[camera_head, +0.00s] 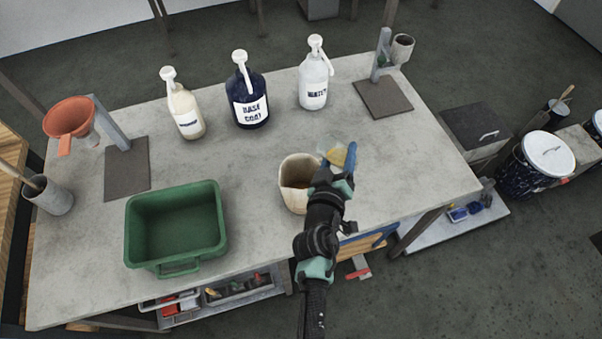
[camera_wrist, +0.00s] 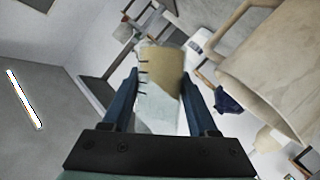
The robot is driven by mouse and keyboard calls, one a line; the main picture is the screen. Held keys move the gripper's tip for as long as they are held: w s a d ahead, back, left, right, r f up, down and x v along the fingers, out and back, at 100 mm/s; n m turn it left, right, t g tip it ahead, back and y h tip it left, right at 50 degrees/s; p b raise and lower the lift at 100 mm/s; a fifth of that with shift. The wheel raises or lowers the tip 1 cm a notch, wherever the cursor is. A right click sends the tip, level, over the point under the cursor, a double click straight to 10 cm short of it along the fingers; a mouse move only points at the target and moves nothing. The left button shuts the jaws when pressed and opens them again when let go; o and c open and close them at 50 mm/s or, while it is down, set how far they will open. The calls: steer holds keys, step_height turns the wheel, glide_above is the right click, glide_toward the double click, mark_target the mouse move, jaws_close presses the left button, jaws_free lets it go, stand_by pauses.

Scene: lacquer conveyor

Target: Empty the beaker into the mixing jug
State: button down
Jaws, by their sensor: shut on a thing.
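The beaker (camera_wrist: 157,80) is clear, with dark graduation marks and tan contents gathered toward one side. My gripper (camera_wrist: 162,98) is shut on it, with one blue finger on each side. In the head view the beaker (camera_head: 336,155) is tilted above the table, by the right rim of the mixing jug. The mixing jug (camera_head: 294,191) is cream-coloured and stands upright near the table's front edge, partly hidden by my gripper (camera_head: 341,163). The jug also shows large at the right of the wrist view (camera_wrist: 285,75). I see no stream between them, and the jug's inside is unclear.
A green bin (camera_head: 138,235) stands left of the jug. A pale bottle (camera_head: 185,112), a dark base coat bottle (camera_head: 243,85) and a white bottle (camera_head: 313,85) line the back. An orange funnel (camera_head: 70,117) hangs on a stand at left. The table middle is clear.

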steer(key=shift+f+n+b, duration=0.3)
steer(key=shift+f+b, duration=0.1)
steer(key=shift+b, duration=0.35)
steer(key=shift+f+b, duration=0.1)
steer(key=shift+b, duration=0.3)
steer(key=shift+a+r+n, duration=0.1)
steer(key=shift+r+n, duration=0.1)
steer(key=shift+n, duration=0.1)
steer(key=shift+t+b, duration=0.3)
steer(key=shift+b, duration=0.1)
steer(key=shift+f+n+h+b, duration=0.4)
steer(key=shift+n+h+b, duration=0.3)
steer(key=shift+b, duration=0.6)
steer(key=shift+r+n+t+h+b, duration=0.15)
steer(key=shift+r+n+t+b, duration=0.3)
steer(key=shift+n, duration=0.35)
steer(key=shift+r+n+t+h+b, duration=0.15)
steer(key=shift+r+n+t+b, duration=0.3)
steer(key=shift+n, duration=0.35)
steer(key=shift+a+r+n+b, duration=0.4)
steer(key=shift+a+n+b, duration=0.1)
steer(key=shift+a+n, duration=0.15)
steer(key=shift+a+f+n+t+b, duration=0.1)
steer(key=shift+f+n+t+b, duration=0.35)
steer(key=shift+n+b, duration=0.95)
steer(key=shift+a+r+t+b, duration=0.1)
steer(key=shift+r+t+b, duration=0.25)
steer(key=shift+b, duration=0.5)
